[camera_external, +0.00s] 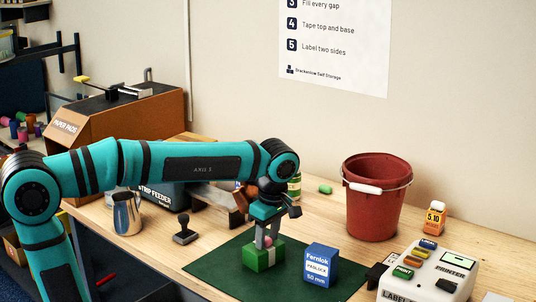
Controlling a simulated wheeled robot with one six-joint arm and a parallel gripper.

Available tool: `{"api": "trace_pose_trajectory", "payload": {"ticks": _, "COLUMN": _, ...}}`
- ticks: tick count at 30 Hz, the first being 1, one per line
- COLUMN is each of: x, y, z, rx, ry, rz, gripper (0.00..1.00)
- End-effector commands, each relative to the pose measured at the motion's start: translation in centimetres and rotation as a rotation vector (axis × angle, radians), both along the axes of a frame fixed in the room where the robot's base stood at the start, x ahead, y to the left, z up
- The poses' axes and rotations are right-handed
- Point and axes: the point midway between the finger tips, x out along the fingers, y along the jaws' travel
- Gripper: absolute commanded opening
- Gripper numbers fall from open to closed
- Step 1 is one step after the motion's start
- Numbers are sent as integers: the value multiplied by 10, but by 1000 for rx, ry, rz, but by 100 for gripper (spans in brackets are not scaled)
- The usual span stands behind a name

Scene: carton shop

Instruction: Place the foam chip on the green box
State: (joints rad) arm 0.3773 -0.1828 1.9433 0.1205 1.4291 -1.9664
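The green box (257,259) with a pale band stands on the dark green mat (215,270). A small pink piece, which looks like the foam chip (268,241), is at the top of the green box, right at the fingertips of my gripper (266,238). My gripper points down over the box. The fingers partly cover the pink piece; I cannot tell whether they grip it or whether it rests on the box. A small green rounded piece (325,188) lies on the table near the wall.
A red bucket (375,205), a label printer (430,270) and an orange bottle (434,218) are further right. A metal jug (127,213) and a stamp (186,234) stand left.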

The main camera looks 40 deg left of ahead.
Motion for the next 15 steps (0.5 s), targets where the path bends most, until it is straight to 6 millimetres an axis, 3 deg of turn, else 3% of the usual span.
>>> {"api": "trace_pose_trajectory", "payload": {"ticks": 10, "x": 0, "y": 0, "z": 2, "rx": 0, "ry": -1, "rz": 0, "gripper": 42}}
{"api": "trace_pose_trajectory", "payload": {"ticks": 15, "x": 0, "y": -2, "z": 19, "rx": -1, "ry": -2, "rz": 0, "gripper": 42}}
